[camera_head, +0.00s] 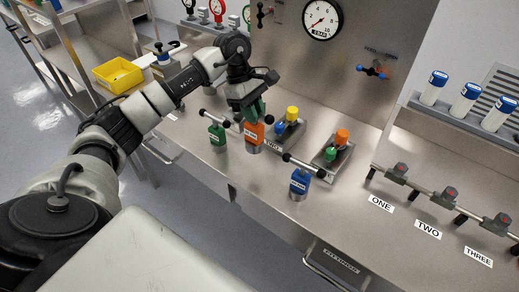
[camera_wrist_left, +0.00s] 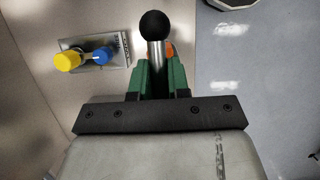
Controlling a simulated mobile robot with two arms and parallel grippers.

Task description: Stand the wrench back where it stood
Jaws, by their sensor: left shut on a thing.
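An orange wrench (camera_head: 255,132), a labelled block with a steel socket at its lower end, hangs upright under my left gripper (camera_head: 250,104). The gripper's green fingers are shut on its steel bar with a black ball end, which shows in the left wrist view (camera_wrist_left: 153,52). A little orange shows behind the fingers there. I cannot tell whether the socket touches the bench. A green wrench (camera_head: 217,133) stands to the left and a blue wrench (camera_head: 299,183) stands to the right, nearer the front edge. Both have crossbars with black ball ends. My right gripper is not in view.
On the steel bench (camera_head: 345,215), one plate with yellow and blue parts (camera_head: 289,125) and another with orange and green parts (camera_head: 338,145) lie behind the wrenches. A pipe with clamps (camera_head: 443,200) is at right. A yellow bin (camera_head: 118,74) is on the left.

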